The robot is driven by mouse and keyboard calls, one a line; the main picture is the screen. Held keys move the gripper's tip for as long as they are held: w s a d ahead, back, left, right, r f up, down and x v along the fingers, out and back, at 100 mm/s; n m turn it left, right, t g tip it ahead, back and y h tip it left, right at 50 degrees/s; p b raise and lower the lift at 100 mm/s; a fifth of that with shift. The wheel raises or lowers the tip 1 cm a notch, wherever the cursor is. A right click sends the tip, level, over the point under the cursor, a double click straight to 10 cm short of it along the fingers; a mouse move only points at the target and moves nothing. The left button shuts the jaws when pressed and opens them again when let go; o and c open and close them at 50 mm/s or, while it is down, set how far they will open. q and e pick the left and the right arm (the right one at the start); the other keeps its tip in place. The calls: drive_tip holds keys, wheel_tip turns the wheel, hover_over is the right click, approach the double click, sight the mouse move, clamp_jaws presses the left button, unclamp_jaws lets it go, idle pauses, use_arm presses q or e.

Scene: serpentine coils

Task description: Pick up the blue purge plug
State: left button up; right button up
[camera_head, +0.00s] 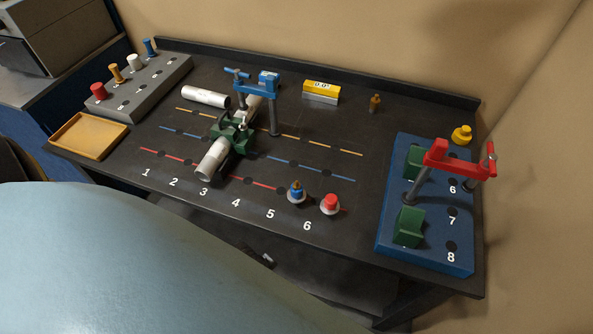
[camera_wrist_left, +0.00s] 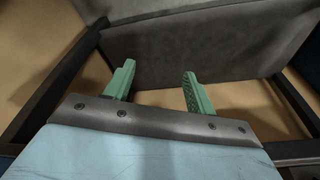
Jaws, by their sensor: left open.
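A slim blue plug (camera_head: 150,46) stands upright at the far end of the grey rack (camera_head: 140,92), behind a white, an orange and a red plug. A second blue piece (camera_head: 296,190) with a brass-coloured top sits on a round pale base near the table's front; I cannot tell from its look whether it is a plug. My left gripper (camera_wrist_left: 158,70) shows only in the left wrist view. Its two green fingers are apart with nothing between them, facing a plain grey panel. No plug shows in that view. My right gripper is in neither view.
A pipe held in a green clamp (camera_head: 233,132) stands mid-table beside a blue frame (camera_head: 258,90). A red knob (camera_head: 330,202) is near the front edge. A yellow tray (camera_head: 88,137) lies left. A blue board (camera_head: 430,258) with a red frame (camera_head: 455,160) is right.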

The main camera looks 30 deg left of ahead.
use_arm(q)
wheel_tip(320, 180, up, 15)
drive_tip(key=w+p, duration=0.2)
drive_tip(key=p, duration=0.1)
wheel_tip(320, 180, up, 8)
drive_tip(key=n+t+p, duration=0.1)
drive_tip(key=t, duration=0.1)
hover_over(295, 185)
drive_tip(key=s, duration=0.4)
drive_tip(key=shift+n, duration=0.3)
drive_tip(key=x, duration=0.6)
drive_tip(key=shift+w+a+f, duration=0.1)
drive_tip(key=shift+w+f, duration=0.2)
drive_tip(key=shift+w, duration=0.05)
drive_tip(key=shift+b+x, duration=0.45)
drive_tip(key=shift+x, duration=2.65)
drive_tip(key=shift+s, duration=0.1)
drive_tip(key=c, duration=0.8)
